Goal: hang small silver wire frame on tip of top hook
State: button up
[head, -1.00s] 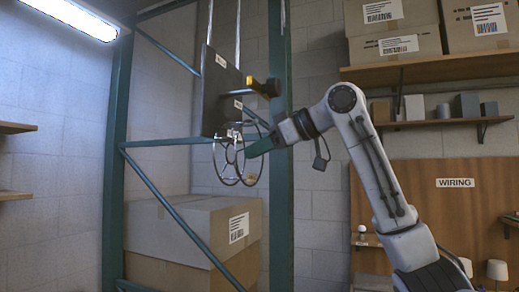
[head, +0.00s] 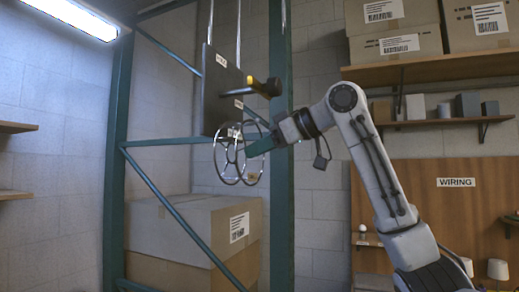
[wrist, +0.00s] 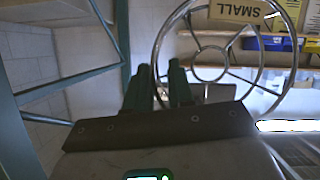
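The small silver wire frame (head: 217,160), rings with spokes, hangs from my gripper (head: 258,146) in the head view, just below the dark hanging board (head: 220,88). In the wrist view the wire frame (wrist: 293,60) shows as a large spoked ring. Its left rim runs down to the green fingers of my gripper (wrist: 160,84), which are shut on it. The top hook (head: 266,86) sticks out from the board with a yellow part near its end, above the frame and apart from it. The frame overlaps the board's lower edge in the picture; their depth gap is unclear.
Two thin rods (head: 238,32) hold the board from above. Green rack posts (head: 279,200) and braces (head: 168,141) stand close by. Large cardboard boxes (head: 170,225) lie below. Shelves with boxes (head: 430,72) are on the right.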

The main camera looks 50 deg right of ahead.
jog(key=shift+o, duration=1.3)
jog(key=b+v, duration=0.2)
jog(key=v, duration=0.8)
jog(key=shift+s, duration=0.35)
jog(key=shift+r, duration=0.1)
